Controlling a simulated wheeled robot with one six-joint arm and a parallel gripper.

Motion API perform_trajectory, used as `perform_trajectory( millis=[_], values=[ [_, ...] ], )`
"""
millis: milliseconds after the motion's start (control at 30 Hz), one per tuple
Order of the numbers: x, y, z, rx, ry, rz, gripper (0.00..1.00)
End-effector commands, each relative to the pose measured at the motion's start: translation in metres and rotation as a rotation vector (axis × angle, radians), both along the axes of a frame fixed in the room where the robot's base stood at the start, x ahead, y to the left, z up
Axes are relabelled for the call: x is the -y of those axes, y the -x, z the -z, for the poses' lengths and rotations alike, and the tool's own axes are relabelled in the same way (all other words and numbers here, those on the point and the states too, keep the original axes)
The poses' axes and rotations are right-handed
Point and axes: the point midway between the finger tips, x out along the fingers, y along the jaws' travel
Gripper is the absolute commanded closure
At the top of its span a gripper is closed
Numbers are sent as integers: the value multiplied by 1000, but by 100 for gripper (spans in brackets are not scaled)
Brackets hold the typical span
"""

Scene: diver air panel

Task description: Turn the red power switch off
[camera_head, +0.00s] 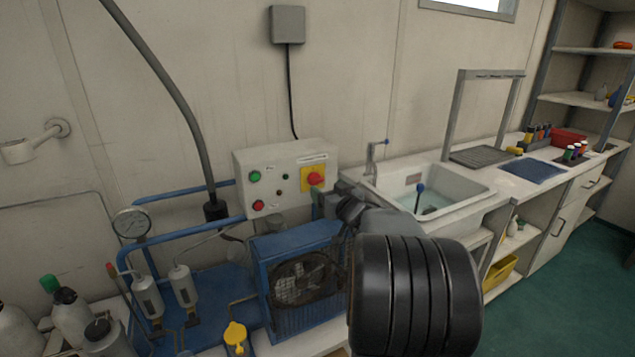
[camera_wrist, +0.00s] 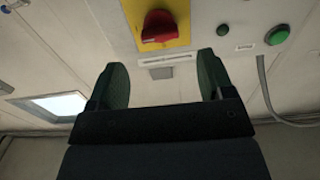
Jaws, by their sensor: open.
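The red power switch (camera_head: 315,180) is a rotary knob on a yellow plate (camera_head: 307,170), at the right end of the front of a light grey control box (camera_head: 277,159). In the wrist view the red switch (camera_wrist: 158,27) shows at the top, beyond the gap between the fingers. My gripper (camera_head: 322,205) is just below the switch in the head view, partly hidden by my own arm. In the wrist view my gripper (camera_wrist: 164,78) has its two dark green fingers wide apart with nothing between them. The fingers appear apart from the knob.
A green button (camera_head: 255,176) and a red button (camera_head: 258,205) sit on the box's left side; the green button (camera_wrist: 277,35) also shows in the wrist view. A blue-framed fan unit (camera_head: 290,270) stands below. A sink (camera_head: 440,190) is to the right.

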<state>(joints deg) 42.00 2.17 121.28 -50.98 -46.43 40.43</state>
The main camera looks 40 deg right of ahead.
Motion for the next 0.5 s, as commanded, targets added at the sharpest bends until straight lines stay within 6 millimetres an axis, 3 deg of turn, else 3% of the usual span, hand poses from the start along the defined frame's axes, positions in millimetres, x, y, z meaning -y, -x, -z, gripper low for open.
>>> perform_trajectory(
  millis=[200,500],
  values=[
    [4,-39,1,-1,0,-2,26],
    [8,-66,0,0,1,-1,26]
  ],
)
